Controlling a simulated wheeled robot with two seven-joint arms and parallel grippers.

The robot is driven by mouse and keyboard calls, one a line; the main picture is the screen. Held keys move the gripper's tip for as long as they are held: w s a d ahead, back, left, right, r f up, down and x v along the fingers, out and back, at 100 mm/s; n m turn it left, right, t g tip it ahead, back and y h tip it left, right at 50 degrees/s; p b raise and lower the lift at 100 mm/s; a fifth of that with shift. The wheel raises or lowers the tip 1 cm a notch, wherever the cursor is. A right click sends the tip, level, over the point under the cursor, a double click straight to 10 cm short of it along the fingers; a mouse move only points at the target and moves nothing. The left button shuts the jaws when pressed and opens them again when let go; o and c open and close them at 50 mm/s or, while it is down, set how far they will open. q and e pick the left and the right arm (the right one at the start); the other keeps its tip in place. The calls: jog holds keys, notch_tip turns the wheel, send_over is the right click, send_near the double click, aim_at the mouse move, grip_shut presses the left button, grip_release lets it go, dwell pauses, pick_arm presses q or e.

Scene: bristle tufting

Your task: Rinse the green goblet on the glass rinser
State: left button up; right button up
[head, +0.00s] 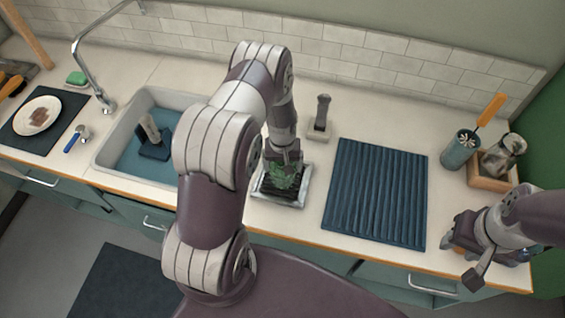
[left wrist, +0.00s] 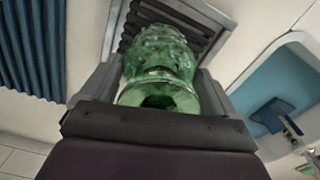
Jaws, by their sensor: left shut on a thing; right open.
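The green goblet (head: 284,178) is over the glass rinser (head: 294,198), a square tray with a dark slatted grate and pale rim. My left gripper (head: 285,160) is shut on the goblet from above. In the left wrist view the green goblet (left wrist: 160,75) fills the space between the fingers of my left gripper (left wrist: 155,95), with the rinser's slats (left wrist: 205,25) behind it. I cannot tell whether the goblet touches the grate. My right gripper (head: 462,258) is open at the counter's right front edge, near a bluish clear object (head: 528,254) partly hidden by the arm.
A ribbed blue drying mat (head: 378,190) lies bare right of the rinser. The sink (head: 112,150) is to the left. A blue-green cup with a brush (head: 460,150) and a wooden box with a jar (head: 495,175) stand at the right.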

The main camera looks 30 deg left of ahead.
pick_arm(q)
jog(key=shift+s, duration=0.1)
notch_tip(320, 180, up, 7)
jog(key=p, duration=0.5)
jog(key=shift+p, duration=0.3)
dwell(0.4)
